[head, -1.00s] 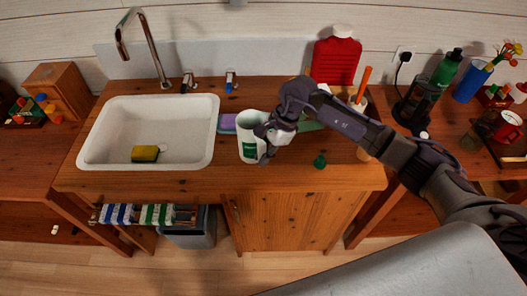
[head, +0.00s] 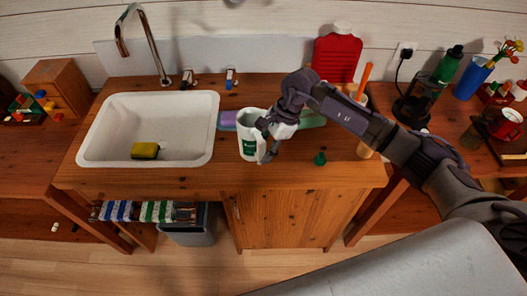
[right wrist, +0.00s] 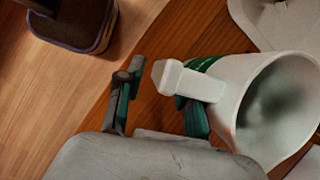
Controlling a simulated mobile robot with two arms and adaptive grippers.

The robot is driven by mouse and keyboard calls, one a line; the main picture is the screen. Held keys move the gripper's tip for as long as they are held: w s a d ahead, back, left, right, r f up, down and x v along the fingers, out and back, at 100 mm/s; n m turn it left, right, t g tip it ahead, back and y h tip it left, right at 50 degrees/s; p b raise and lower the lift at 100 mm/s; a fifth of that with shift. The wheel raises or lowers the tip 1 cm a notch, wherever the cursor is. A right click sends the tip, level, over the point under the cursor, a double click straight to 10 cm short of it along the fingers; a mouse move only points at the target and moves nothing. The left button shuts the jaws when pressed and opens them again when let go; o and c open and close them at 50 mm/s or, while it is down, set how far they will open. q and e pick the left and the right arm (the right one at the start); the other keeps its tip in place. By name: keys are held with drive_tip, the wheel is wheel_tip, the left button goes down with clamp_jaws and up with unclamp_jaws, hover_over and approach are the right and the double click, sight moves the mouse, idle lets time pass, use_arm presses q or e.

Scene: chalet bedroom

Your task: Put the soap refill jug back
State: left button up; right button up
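A white jug (head: 247,146) with a green label stands upright and open-topped on the wooden counter, just right of the sink. My right gripper (head: 263,146) is at its right side in the head view. In the right wrist view, the jug (right wrist: 265,110) shows its rim, its hollow inside and a blocky white handle (right wrist: 185,82). My right gripper's fingers (right wrist: 157,105) are apart, with the handle's outer end above the gap and one finger partly hidden below the handle. I cannot tell whether they touch. My left gripper is not in view.
The white sink (head: 207,125) holds a yellow sponge (head: 145,150). A red canister (head: 337,58) with a white cap stands at the back. A small green cap (head: 320,158) lies near the counter's front. A purple sponge (head: 228,119) lies behind the jug. The front right counter is mostly clear.

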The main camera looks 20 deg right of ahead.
drive_tip(key=b+v, duration=0.3)
drive_tip(key=v, duration=0.8)
